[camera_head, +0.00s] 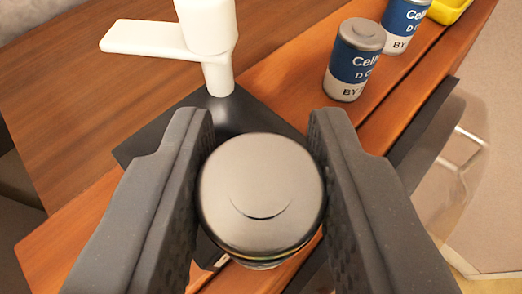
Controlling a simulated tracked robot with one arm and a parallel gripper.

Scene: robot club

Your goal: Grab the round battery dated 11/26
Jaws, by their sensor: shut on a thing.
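My gripper (261,135) is shut on a round battery (262,190), with one dark finger on each side of it. I see its grey metal top end, with a small curved mark; its side and any date on it are hidden. Two other round batteries stand upright further back on the wooden surface. The nearer one (351,75) has a blue and white label reading "Cell", "D C" and "BY", partly cut off. The second one (404,22) is behind it to the right, cut by the top edge. No full date is readable on either.
A white stand (207,40) with a side arm rises from a black base plate (225,112) just beyond my gripper on the left. A yellow container (449,10) is at the top right. The wooden surface (280,82) ends on the right, with floor beyond.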

